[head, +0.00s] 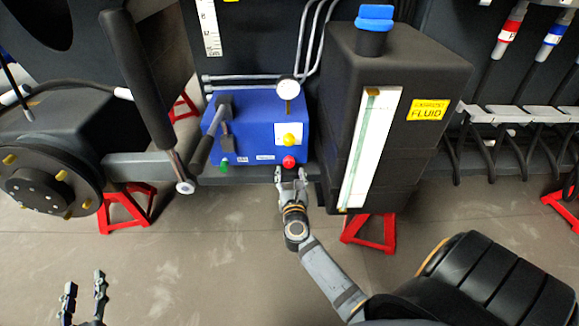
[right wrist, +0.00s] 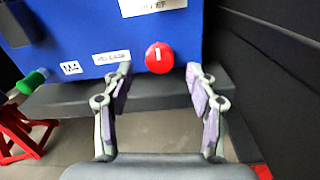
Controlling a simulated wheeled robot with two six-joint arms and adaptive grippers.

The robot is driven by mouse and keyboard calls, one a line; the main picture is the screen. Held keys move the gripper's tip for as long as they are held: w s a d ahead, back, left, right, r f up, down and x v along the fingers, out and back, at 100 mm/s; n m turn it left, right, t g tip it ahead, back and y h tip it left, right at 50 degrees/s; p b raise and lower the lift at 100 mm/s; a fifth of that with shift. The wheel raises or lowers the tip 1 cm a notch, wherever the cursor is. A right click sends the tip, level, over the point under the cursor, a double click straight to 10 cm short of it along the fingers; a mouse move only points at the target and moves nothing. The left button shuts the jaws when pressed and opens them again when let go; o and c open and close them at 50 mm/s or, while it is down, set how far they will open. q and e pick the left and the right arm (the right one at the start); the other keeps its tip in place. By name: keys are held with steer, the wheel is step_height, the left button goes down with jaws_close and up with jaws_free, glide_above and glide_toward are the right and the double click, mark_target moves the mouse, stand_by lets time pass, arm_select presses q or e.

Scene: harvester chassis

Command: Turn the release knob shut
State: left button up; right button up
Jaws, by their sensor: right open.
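The release knob is a round red knob (head: 289,162) low on the front of the blue box (head: 262,112). In the right wrist view the red knob (right wrist: 159,57) carries a short white mark that stands roughly upright. My right gripper (head: 291,178) is open just in front of the knob. In the right wrist view its fingertips (right wrist: 159,75) are apart on either side of the knob, with visible gaps; I see no contact. My left gripper (head: 84,284) is open and empty at the lower left, far from the box.
The box also carries a black lever (head: 202,155), a yellow knob (head: 289,140), a green knob (head: 224,166) and a gauge (head: 288,89). A black fluid tank (head: 395,110) stands close on the right. A wheel hub (head: 45,185) is at left. The floor in front is clear.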

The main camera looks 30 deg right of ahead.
steer(key=v, duration=0.7)
steer(key=shift+s, duration=0.15)
